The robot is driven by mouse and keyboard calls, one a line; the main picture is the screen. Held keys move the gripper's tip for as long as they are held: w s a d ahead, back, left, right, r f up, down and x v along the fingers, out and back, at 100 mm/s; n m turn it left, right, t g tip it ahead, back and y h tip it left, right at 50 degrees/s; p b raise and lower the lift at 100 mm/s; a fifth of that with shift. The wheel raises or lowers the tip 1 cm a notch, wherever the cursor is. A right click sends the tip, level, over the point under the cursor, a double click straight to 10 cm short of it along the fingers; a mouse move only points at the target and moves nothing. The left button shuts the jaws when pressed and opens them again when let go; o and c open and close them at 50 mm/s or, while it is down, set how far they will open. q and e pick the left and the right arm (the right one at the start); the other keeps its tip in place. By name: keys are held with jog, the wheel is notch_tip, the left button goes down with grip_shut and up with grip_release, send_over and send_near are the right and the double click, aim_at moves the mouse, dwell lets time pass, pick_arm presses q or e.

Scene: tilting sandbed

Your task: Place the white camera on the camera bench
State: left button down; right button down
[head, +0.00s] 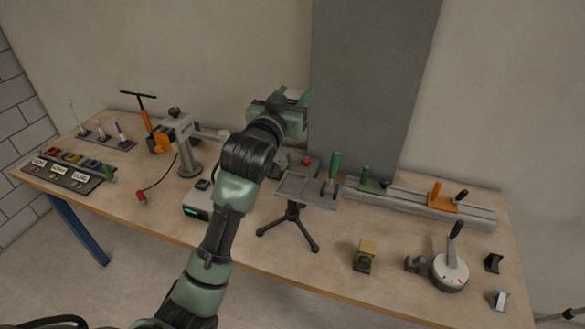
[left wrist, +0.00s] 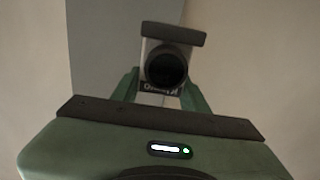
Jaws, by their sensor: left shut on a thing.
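My left gripper (head: 296,98) is raised above the back of the table, in front of the grey panel. In the left wrist view its green fingers (left wrist: 158,100) are shut on the white camera (left wrist: 150,87), which shows a round dark lens and a dark top piece. In the head view the camera is mostly hidden by the gripper. A grey tripod stand with a flat top plate (head: 293,184) and a green handle stands below it on the table. No label shows which fixture is the camera bench. My right gripper is not in view.
A grey rail (head: 415,203) with a green and an orange carriage runs along the back right. A round white dial (head: 449,272) and small blocks lie at the front right. A grey clamp stand (head: 186,148), a small box (head: 197,207) and labelled trays stand at left.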

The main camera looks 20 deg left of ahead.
pick_arm(q)
jog(key=shift+r, duration=0.1)
notch_tip(320, 180, down, 18)
jog(key=p, duration=0.3)
jog(key=shift+f, duration=0.8)
